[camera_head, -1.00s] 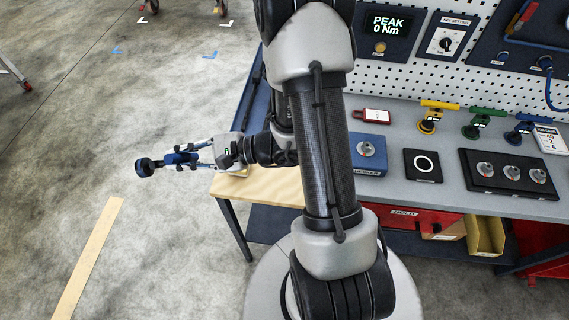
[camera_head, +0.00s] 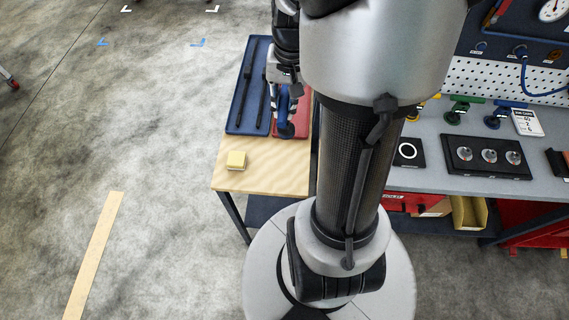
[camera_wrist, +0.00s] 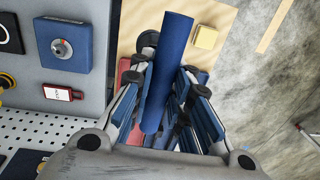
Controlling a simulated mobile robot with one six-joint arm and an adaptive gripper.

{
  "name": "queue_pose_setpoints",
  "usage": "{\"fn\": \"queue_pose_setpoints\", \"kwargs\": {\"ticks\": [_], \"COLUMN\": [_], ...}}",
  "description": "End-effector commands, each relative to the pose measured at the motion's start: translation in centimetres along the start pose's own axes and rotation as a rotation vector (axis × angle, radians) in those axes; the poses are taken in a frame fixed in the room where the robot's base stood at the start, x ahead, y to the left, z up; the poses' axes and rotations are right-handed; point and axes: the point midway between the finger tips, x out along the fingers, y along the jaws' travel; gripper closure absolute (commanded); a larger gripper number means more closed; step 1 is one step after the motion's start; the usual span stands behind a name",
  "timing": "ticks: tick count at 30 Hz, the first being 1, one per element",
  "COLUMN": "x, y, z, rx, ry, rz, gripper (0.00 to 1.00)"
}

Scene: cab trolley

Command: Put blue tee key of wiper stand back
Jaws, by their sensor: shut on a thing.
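My gripper (camera_head: 287,92) is shut on a blue tee key. The key's blue bar (camera_wrist: 167,70) runs between the fingers in the wrist view, and its round dark end (camera_wrist: 148,40) shows beside the bar. In the head view the key (camera_head: 285,110) hangs over the red tray, with its dark end low. I cannot tell whether it touches anything. A blue tray (camera_head: 236,112) with long black wiper-like parts lies just left of my gripper. I cannot tell which thing is the wiper stand.
A yellow block (camera_head: 236,160) sits on the wooden bench top (camera_head: 262,180). The red tray (camera_head: 303,122) is partly hidden by my arm. On the grey bench, green (camera_head: 460,108) and blue (camera_head: 500,115) tee-handled pieces stand. A black panel with dials (camera_head: 488,157) lies in front.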

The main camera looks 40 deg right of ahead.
Motion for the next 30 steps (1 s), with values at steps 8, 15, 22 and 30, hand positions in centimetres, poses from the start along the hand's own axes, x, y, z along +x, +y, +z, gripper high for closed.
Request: {"fn": "queue_pose_setpoints", "kwargs": {"ticks": [8,15,22,30], "x": [0.4,5.2,11.4,15.4], "y": [0.2,0.6,1.1,1.3], "z": [-0.3,-0.1,0.0,-0.1], "rx": [-0.001,-0.002,-0.001,-0.003], "ry": [0.008,0.002,0.000,0.006], "rz": [-0.049,-0.055,-0.055,-0.056], "gripper": [1.00,1.00,1.00,1.00]}}
